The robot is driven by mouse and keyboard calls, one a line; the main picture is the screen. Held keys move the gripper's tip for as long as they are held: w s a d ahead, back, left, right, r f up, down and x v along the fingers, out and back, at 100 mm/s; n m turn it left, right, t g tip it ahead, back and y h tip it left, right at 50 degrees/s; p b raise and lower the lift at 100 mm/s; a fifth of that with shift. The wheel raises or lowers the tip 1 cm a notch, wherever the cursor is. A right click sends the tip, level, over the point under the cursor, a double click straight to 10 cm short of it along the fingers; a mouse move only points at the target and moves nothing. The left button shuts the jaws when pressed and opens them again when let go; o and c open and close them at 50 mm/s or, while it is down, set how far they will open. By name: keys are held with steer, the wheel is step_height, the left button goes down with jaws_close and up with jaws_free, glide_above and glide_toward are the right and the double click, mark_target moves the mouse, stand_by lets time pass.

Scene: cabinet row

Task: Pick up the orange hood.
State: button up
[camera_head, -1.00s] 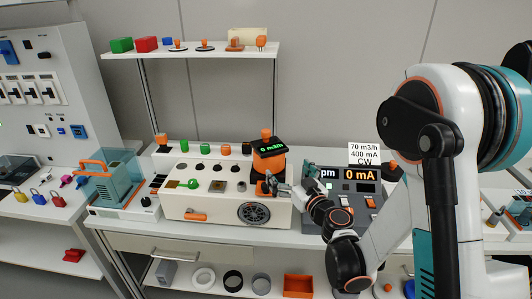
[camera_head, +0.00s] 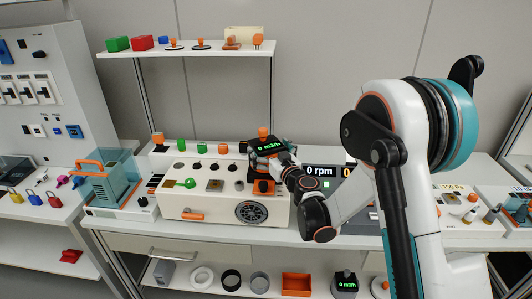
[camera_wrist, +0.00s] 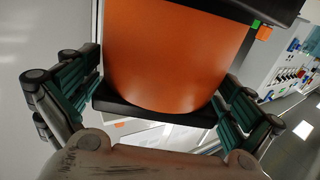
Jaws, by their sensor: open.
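The orange hood (camera_head: 265,166) stands on the cream bench unit, with a black top that reads "0 m3/h" and an orange knob above it. My gripper (camera_head: 280,157) is at the hood's right side in the head view, and its fingertips are hard to make out there. In the wrist view the hood's curved orange face (camera_wrist: 165,55) fills the middle, with a black band below it. My open gripper (camera_wrist: 160,98) has its green-and-black fingers on either side of the hood. I cannot tell whether the fingers touch it.
The cream unit (camera_head: 215,208) carries knobs and a round dial. A teal box with an orange handle (camera_head: 100,180) stands to the left, a display panel (camera_head: 324,172) to the right. A shelf (camera_head: 190,52) with small items is above. My arm hides part of the right bench.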

mark_target(267, 144)
steer(key=shift+w+a, duration=0.25)
steer(key=shift+w, duration=0.2)
steer(key=c, duration=1.1)
step_height(267, 144, up, 19)
steer(key=p, duration=0.6)
steer(key=s+d+f+m+h, duration=0.2)
steer(key=d, duration=0.5)
steer(key=s+d+f+m+t+h, duration=0.1)
steer(key=s+d+f+h, duration=0.2)
steer(key=d, duration=0.5)
steer(key=s+d+f+m+t+h, duration=0.1)
steer(key=s+d+f+m+h, duration=0.1)
steer(key=d, duration=0.6)
steer(key=shift+s+d+f+m+h, duration=0.2)
steer(key=shift+s+f+m+h, duration=0.1)
steer(key=shift+s+f+h, duration=0.3)
steer(key=shift+w, duration=0.1)
